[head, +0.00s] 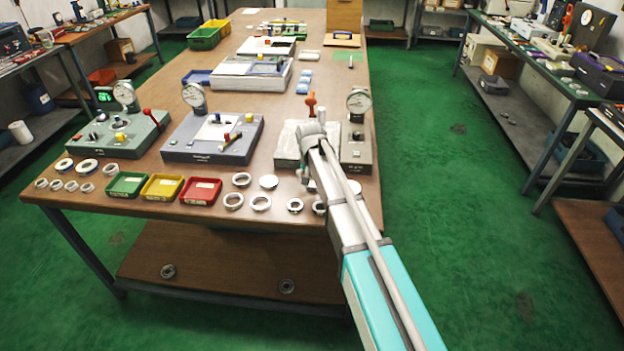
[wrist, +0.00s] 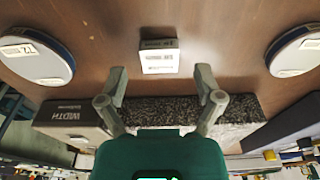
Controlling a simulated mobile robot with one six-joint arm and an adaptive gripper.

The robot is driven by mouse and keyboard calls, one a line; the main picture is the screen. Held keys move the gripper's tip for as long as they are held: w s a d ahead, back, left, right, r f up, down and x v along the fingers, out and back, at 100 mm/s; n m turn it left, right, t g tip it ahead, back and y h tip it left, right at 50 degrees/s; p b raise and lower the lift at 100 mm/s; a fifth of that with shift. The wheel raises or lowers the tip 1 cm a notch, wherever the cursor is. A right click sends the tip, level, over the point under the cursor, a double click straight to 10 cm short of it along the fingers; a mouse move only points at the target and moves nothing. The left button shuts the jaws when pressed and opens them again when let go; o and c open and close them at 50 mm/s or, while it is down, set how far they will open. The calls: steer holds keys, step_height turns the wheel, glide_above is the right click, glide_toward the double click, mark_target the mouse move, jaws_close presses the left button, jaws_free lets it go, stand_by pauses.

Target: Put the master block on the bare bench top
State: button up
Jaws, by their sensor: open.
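The master block, a small pale block with dark lettering (wrist: 159,62), shows in the wrist view. It appears to rest on the bare brown bench top (wrist: 215,35), beside the edge of the dark speckled granite plate (wrist: 170,106). My gripper (wrist: 161,70) is open, with its two fingertips apart on either side of the block, and a gap shows on each side. In the head view my arm reaches over the granite plate (head: 288,146) and hides most of the area around my gripper, so I cannot make out the block there.
Two labelled round pieces, one at left (wrist: 35,60) and one at right (wrist: 297,50), flank the block. The WIDTH gauge stand (wrist: 68,117) is beside the plate. Several rings, with a red tray (head: 201,191) among the small trays, line the bench's front edge.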

mark_target(311, 190)
step_height(311, 190, up, 11)
steer(key=s+p, duration=0.1)
steer(key=p, duration=0.9)
steer(key=shift+s+f, duration=0.15)
steer(key=shift+f, duration=0.05)
stand_by(0.6)
steer(key=s+d+g, duration=0.1)
steer(key=s+d, duration=2.2)
steer(key=s, duration=0.1)
steer(key=shift+s+d, duration=0.15)
